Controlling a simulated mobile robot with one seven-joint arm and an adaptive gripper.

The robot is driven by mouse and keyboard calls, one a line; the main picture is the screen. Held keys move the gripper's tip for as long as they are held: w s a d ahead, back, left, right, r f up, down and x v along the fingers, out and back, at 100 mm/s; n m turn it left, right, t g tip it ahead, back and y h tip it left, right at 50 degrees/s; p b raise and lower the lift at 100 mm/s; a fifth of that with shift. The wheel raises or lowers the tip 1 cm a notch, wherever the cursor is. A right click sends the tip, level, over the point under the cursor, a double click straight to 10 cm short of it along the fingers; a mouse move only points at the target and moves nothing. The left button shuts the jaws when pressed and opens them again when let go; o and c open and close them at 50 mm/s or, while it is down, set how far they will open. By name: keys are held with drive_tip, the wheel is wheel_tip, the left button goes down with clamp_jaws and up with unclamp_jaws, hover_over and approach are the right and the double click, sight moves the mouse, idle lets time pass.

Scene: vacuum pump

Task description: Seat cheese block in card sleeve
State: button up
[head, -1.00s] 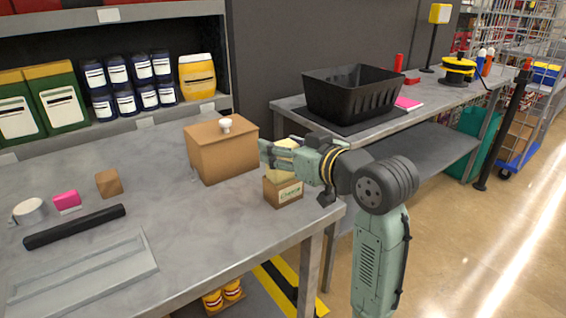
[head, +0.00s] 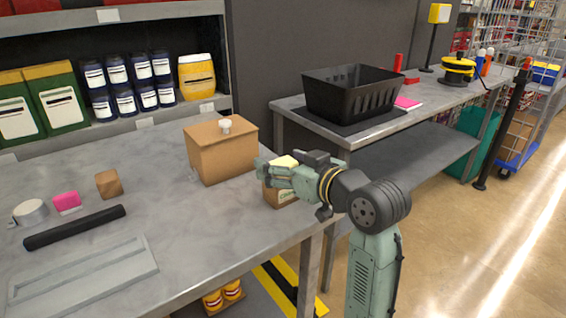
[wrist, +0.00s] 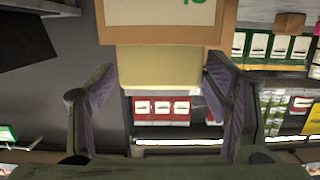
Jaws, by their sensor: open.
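The card sleeve (head: 282,197) is a small brown box with a green label. It stands near the right front corner of the grey table. The cheese block (head: 285,161) is pale yellow, and its top shows above my gripper (head: 268,172). In the wrist view the sleeve (wrist: 165,30) is at the top with the cheese block (wrist: 160,68) partly in it and partly sticking out. My gripper (wrist: 160,85) is open, one finger on each side of the block. Contact with the block cannot be told. In the head view the fingers hide part of block and sleeve.
A brown box with a white knob (head: 222,150) stands close behind and left of the sleeve. A black bar (head: 75,228), a pink block (head: 67,202), a brown cube (head: 109,184) and a grey tray (head: 85,275) lie at left. The table's middle is clear.

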drive_tip(key=b+v, duration=0.2)
drive_tip(key=v, duration=1)
